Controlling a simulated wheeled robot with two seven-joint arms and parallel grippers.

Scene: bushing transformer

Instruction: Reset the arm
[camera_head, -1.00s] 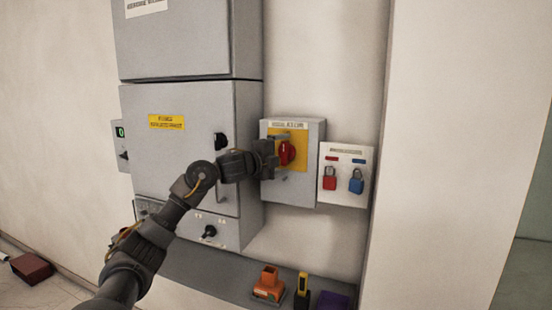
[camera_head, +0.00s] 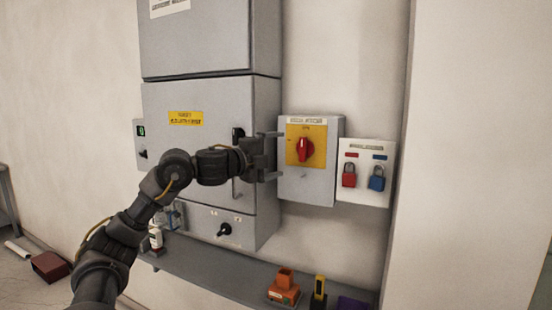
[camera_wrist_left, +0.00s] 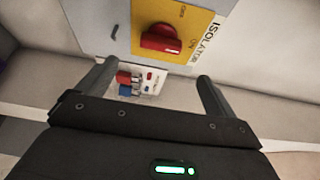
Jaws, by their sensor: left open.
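My left gripper (camera_head: 274,156) is open and empty, in front of the grey cabinet and just left of the isolator box (camera_head: 308,190). The box carries a red rotary knob (camera_head: 305,150) on a yellow plate (camera_head: 319,134). The gripper is apart from the knob. In the left wrist view the two fingers (camera_wrist_left: 150,78) are spread with nothing between them, and the red knob (camera_wrist_left: 160,40) is beyond them. My left arm comes in from the lower left. My right gripper is not seen.
The tall grey cabinet (camera_head: 190,160) stands behind my arm. A white board with a red padlock (camera_head: 349,176) and a blue padlock (camera_head: 377,179) hangs right of the isolator. A shelf (camera_head: 215,268) below bears an orange item (camera_head: 285,288) and a yellow-black one (camera_head: 319,291). A dark red box (camera_head: 49,266) lies at left.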

